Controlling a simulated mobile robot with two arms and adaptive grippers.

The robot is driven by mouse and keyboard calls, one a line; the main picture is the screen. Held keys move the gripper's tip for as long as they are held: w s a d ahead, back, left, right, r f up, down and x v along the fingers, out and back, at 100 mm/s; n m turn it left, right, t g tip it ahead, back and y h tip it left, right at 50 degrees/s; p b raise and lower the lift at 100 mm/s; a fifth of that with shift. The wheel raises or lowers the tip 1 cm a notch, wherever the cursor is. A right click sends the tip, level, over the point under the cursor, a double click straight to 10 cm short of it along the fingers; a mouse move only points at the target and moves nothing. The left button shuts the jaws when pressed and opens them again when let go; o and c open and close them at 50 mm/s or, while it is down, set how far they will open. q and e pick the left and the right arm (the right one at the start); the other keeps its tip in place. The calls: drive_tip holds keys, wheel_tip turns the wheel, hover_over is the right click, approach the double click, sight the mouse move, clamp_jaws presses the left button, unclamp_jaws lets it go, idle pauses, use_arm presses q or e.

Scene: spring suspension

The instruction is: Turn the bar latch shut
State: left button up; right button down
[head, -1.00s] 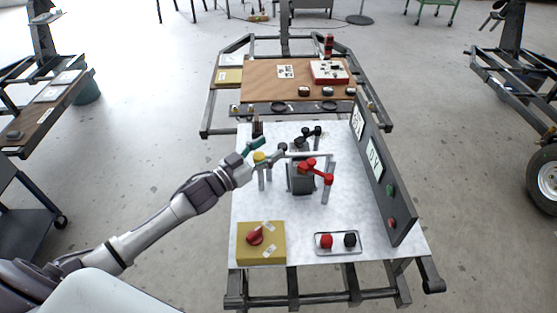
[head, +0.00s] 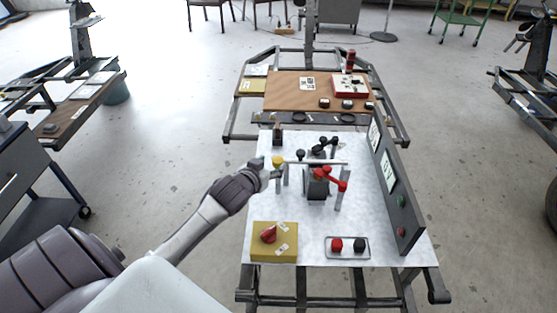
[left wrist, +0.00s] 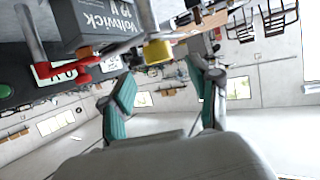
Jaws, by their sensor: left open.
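A thin grey bar (head: 322,162) lies across the top of a dark battery block (head: 317,184) on the white bench top. A yellow knob (head: 277,161) stands at the bar's left end; it also shows in the left wrist view (left wrist: 158,52). Red handle pieces (head: 341,186) are at the battery's right. My left gripper (head: 275,167) is beside the yellow knob. In the left wrist view its teal fingers (left wrist: 160,72) are apart, with the knob beyond the gap. Contact with the knob cannot be told. My right gripper is out of view.
A yellow box with a red dial (head: 273,254) sits at the front left. A tray with red and black caps (head: 347,256) is at the front. An upright dark panel (head: 395,190) bounds the right side. The front middle of the bench is clear.

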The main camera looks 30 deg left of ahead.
sight(278, 160)
use_arm(q)
drive_tip(key=x, duration=0.4)
drive_tip(key=shift+w, duration=0.25)
drive_tip(key=shift+w+a+f, duration=0.1)
drive_tip(key=shift+w+f, duration=0.1)
drive_tip(key=shift+w, duration=0.25)
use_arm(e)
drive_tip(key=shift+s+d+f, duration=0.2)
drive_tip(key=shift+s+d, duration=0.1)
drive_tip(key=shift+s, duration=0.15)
